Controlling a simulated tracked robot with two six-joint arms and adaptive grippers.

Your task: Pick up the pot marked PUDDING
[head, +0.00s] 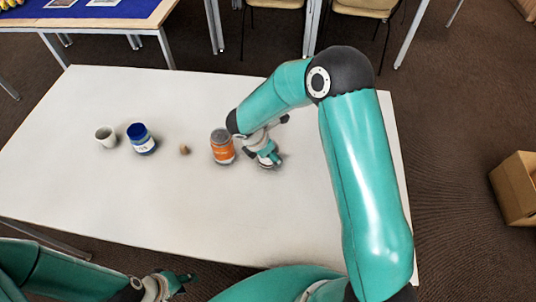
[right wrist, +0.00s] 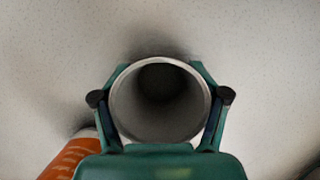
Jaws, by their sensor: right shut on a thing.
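My right gripper (head: 266,157) is low over the white table, just right of an orange jar. In the right wrist view its two fingers (right wrist: 160,97) are shut on a round, grey, open-topped pot (right wrist: 158,125), one on each side of the rim. The pot looks empty, and its outer side and any marking are hidden. The orange jar (head: 222,148) has a grey top and pale lettering too small to read; its edge shows at lower left in the wrist view (right wrist: 70,155). No PUDDING marking is legible. My left gripper (head: 176,284) is at the bottom edge, away from the objects.
A blue jar with a white label (head: 141,139), a white cup (head: 105,137) and a small brown piece (head: 184,149) stand left of the orange jar. The table (head: 170,210) is clear in front of them. A cardboard box (head: 516,188) is on the floor at right.

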